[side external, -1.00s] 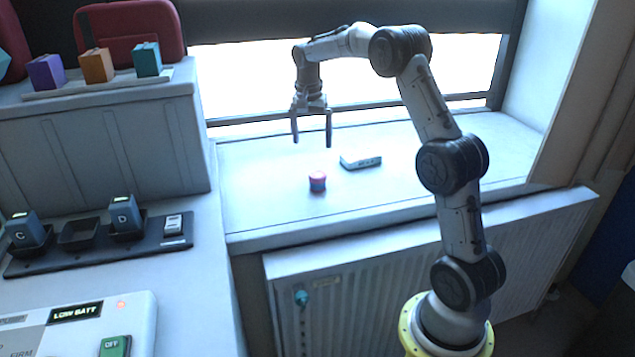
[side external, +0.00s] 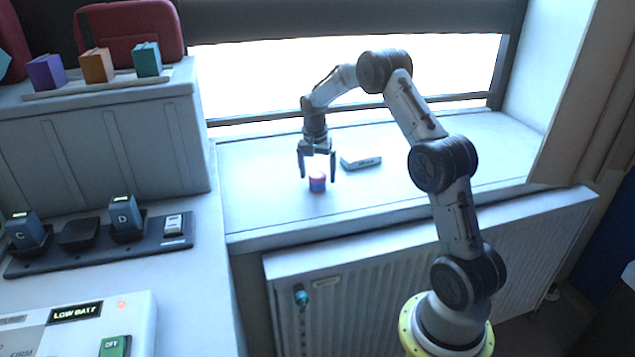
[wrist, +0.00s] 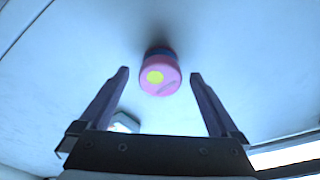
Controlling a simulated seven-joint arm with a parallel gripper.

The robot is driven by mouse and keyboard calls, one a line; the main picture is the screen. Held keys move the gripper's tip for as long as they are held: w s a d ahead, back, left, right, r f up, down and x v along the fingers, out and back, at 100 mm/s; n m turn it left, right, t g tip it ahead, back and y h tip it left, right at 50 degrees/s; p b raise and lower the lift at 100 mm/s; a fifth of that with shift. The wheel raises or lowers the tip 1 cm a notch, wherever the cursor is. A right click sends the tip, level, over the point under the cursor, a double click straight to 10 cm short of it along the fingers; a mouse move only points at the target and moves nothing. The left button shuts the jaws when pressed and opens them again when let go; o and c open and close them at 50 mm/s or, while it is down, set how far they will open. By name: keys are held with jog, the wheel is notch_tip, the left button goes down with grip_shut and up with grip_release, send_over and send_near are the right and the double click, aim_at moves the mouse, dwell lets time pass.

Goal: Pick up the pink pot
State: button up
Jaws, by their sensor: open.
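The pink pot (side external: 317,183) stands upright on the white window sill, with a pink top and a blue band around its side. My gripper (side external: 318,181) is open with its fingers pointing down, just above and around the pot in the side view; I cannot tell whether they are level with it. In the wrist view the pot (wrist: 160,74) shows its pink lid with a yellow dot, beyond the gap between the open fingertips (wrist: 158,75). Nothing is held.
A small white box (side external: 361,160) lies on the sill right of the pot, near my gripper. The sill (side external: 440,165) is otherwise clear to the right. A charger strip (side external: 160,240) with dark blocks and a grey cabinet (side external: 100,140) stand at left.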

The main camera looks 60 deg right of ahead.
jog(key=shift+d+f, duration=0.1)
jog(key=shift+f, duration=0.65)
jog(key=shift+r, duration=0.1)
jog(key=c, duration=1.4)
jog(key=shift+c, duration=0.2)
